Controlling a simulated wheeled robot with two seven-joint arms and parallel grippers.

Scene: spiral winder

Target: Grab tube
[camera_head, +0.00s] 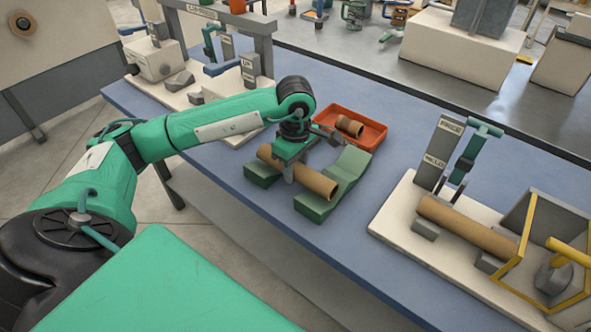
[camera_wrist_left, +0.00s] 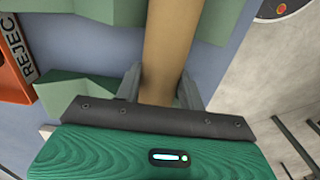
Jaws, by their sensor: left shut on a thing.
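A brown cardboard-like tube (camera_head: 316,183) lies across green cradle blocks (camera_head: 343,180) on the blue bench. My left gripper (camera_head: 290,169) reaches down from above and is shut around the tube near its middle. In the left wrist view the tube (camera_wrist_left: 168,50) runs up between the two grey fingers (camera_wrist_left: 158,88), one on each side. Whether the tube still touches the cradle is hard to tell. A second brown tube (camera_head: 466,226) lies in a fixture on the right. My right gripper is not in view.
A red reject bin (camera_head: 372,133) with short brown tube pieces stands just behind the cradle; it shows in the left wrist view (camera_wrist_left: 12,70). The white fixture base (camera_head: 392,215) with a grey upright panel and yellow frame stands right. Blue bench (camera_head: 330,240) is bare in front.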

